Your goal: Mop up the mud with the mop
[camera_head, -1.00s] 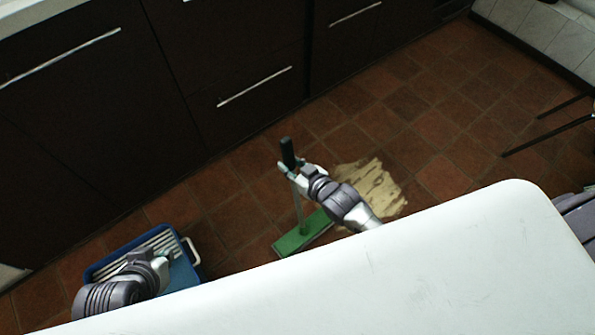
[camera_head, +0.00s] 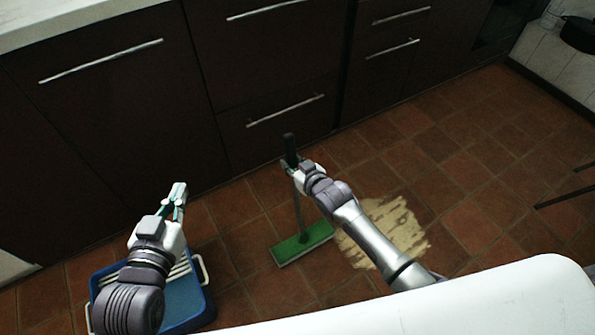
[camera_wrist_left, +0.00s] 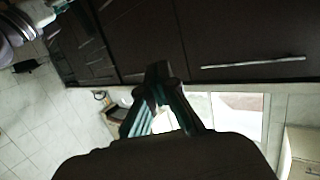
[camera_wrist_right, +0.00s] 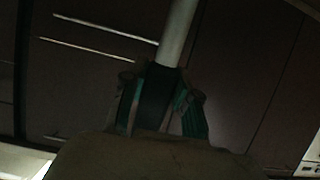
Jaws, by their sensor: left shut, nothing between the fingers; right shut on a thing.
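The mop stands nearly upright. The mud (camera_head: 398,232) is a pale tan patch on the floor, right of the mop head and partly hidden by my right arm. My left gripper (camera_head: 177,190) is shut and empty above the bucket; its fingertips meet in the left wrist view (camera_wrist_left: 158,75).
A blue bucket (camera_head: 207,303) with a white handle stands on the floor at lower left, partly under my left arm. Dark cabinets (camera_head: 270,70) line the back. Thin dark legs (camera_head: 565,198) stand at right. Floor beyond the mud is clear.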

